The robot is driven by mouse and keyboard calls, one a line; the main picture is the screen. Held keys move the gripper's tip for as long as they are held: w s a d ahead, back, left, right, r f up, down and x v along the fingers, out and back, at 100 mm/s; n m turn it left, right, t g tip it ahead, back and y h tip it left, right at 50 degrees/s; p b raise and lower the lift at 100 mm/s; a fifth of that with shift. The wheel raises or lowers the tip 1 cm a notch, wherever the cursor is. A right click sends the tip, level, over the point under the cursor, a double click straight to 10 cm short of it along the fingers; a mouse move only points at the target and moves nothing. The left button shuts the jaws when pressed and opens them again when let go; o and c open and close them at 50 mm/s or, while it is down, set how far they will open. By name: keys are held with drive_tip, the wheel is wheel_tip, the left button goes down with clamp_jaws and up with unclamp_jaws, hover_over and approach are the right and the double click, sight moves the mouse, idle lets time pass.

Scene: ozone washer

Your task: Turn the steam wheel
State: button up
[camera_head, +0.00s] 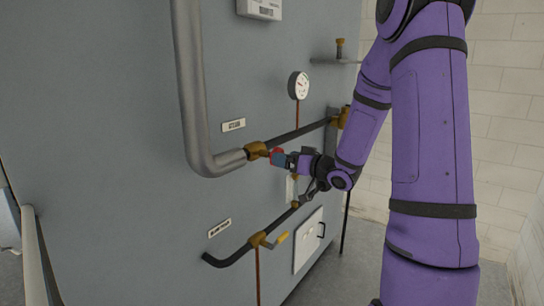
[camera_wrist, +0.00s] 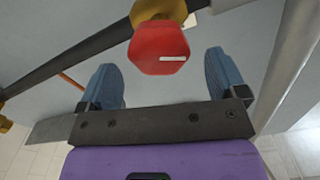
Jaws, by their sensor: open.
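The red steam wheel (camera_wrist: 158,48) fills the upper middle of the wrist view, mounted on a brass valve body (camera_wrist: 158,10) on a dark pipe. A small white mark shows on its face. In the head view, only a little of the red wheel (camera_head: 276,151) shows beside the brass fitting (camera_head: 257,150) at the grey pipe's end. My gripper (camera_wrist: 160,62) is open, with one blue finger to the left of the wheel and one to the right. Gaps show between both fingers and the wheel. My gripper (camera_head: 283,159) partly hides the wheel in the head view.
A thick grey pipe (camera_head: 190,90) bends just left of the wheel. A round gauge (camera_head: 299,85) stands above. Below is a dark pipe with a yellow-handled valve (camera_head: 281,237) and a white hatch (camera_head: 308,240). The grey machine panel (camera_head: 110,170) is close behind the wheel.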

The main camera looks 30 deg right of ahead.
drive_tip(key=shift+x, duration=2.7)
drive_tip(key=shift+c, duration=0.3)
drive_tip(key=c, duration=0.9)
